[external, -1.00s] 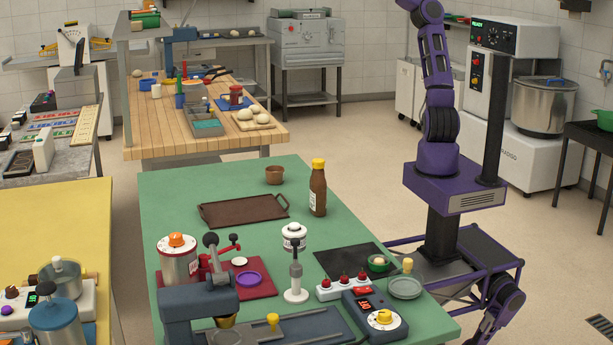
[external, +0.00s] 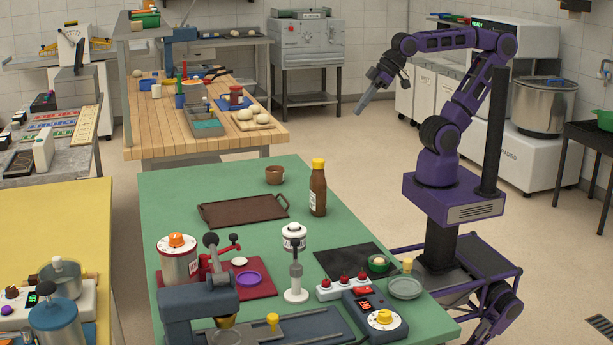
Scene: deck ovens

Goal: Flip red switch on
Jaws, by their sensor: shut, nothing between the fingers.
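A white box with several red switches (external: 343,287) sits near the front right of the green table (external: 175,225). The setting of each switch is too small to tell. A dark blue control box (external: 387,333) with a red display and a yellow dial stands just in front of it. My gripper (external: 361,110) is shut and empty. It is raised in the air beyond the table's far right, pointing down and left, well apart from the switches.
A brown sauce bottle (external: 318,195) with a yellow cap stands upright near the table's right edge. A white-topped stand (external: 295,265) is left of the switch box.

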